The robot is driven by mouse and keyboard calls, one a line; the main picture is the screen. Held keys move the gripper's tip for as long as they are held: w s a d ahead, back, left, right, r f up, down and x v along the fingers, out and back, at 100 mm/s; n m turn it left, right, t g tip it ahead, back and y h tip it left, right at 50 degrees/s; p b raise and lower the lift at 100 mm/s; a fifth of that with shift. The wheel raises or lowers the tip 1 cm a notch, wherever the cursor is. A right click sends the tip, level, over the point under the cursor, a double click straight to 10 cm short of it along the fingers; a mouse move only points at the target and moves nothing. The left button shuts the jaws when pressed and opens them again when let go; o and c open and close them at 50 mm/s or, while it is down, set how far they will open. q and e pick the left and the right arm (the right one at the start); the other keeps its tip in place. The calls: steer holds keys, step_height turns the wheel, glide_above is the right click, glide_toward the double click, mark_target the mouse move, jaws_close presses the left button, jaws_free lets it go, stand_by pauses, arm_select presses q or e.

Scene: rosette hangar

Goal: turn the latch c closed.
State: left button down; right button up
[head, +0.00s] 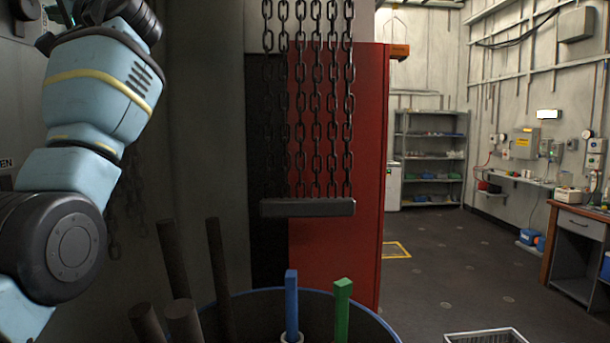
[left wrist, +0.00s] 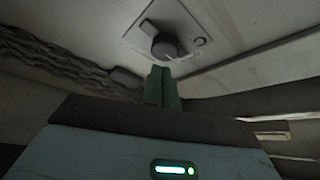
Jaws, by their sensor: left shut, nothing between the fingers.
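In the left wrist view, a dark round knob (left wrist: 165,46) sits on a pale plate (left wrist: 196,22), with a small round mark beside it. It looks like a turning latch, but I cannot read a letter or tell its setting. My left gripper (left wrist: 162,70) shows as two green fingers, shut and empty, pointing towards the knob. They appear just short of it; contact cannot be told. In the head view my left arm reaches up to the top left corner, where its fingers cannot be made out clearly. My right gripper is in neither view.
Black chains (head: 318,100) with a dark bar (head: 308,208) hang before a red cabinet (head: 366,180). A blue-rimmed bin (head: 375,318) holds several upright bars. Shelves (head: 430,155) and a workbench (head: 580,225) stand farther right, with open floor (head: 450,270) between.

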mark_target(24, 20)
arm_select(q)
steer(key=shift+w+f, duration=0.25)
steer(key=shift+f, duration=0.15)
steer(key=shift+a, duration=0.15)
